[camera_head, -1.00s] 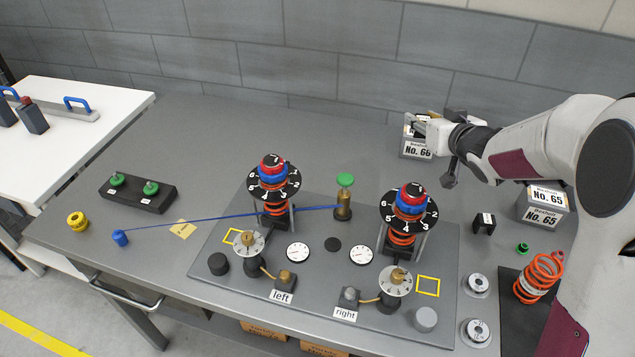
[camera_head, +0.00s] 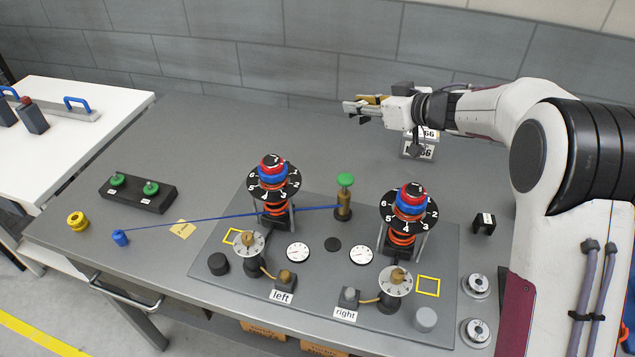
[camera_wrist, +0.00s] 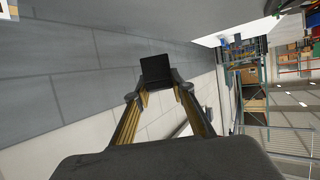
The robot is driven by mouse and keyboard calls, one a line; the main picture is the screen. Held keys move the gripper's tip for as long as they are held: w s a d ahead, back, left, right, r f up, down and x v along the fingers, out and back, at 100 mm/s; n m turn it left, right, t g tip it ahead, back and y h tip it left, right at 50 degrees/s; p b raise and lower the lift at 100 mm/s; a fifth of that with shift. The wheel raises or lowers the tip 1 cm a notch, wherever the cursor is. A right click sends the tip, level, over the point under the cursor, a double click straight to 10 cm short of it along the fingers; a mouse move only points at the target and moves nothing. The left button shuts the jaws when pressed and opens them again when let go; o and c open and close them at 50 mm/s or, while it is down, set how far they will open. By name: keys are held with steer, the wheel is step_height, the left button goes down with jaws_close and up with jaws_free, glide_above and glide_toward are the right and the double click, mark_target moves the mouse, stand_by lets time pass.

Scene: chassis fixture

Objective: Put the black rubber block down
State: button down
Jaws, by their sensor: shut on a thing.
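The black rubber block (camera_wrist: 155,69) shows in the wrist view as a dark square between the fingertips. My gripper (camera_wrist: 157,86) is shut on it, with one finger on each side. In the head view my gripper (camera_head: 362,108) is raised above the back of the grey table, pointing left, and the block cannot be made out clearly there. The gripper is apart from the table top and from the fixture below it.
The grey fixture plate (camera_head: 320,281) carries two spring towers with numbered dials (camera_head: 274,182) and a green-topped brass post (camera_head: 344,199). Labelled grey blocks (camera_head: 418,151) stand under my arm. A black notched block (camera_head: 484,223) stands at right. The table's back left is clear.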

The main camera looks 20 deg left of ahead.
steer(key=s+a+f+n+g+y, duration=0.2)
steer(key=s+a+f+n+g, duration=0.4)
steer(key=a+f+g, duration=0.1)
steer(key=shift+s+a+f, duration=0.15)
steer(key=shift+a+f, duration=0.1)
steer(key=shift+a, duration=0.35)
steer(key=shift+a+n+g, duration=0.2)
steer(key=shift+n+g, duration=0.1)
steer(key=shift+n, duration=0.2)
steer(key=shift+f, duration=0.1)
steer(key=shift+f, duration=3.05)
steer(key=shift+f, duration=0.1)
steer(key=shift+f, duration=1.75)
steer(key=shift+f, duration=0.1)
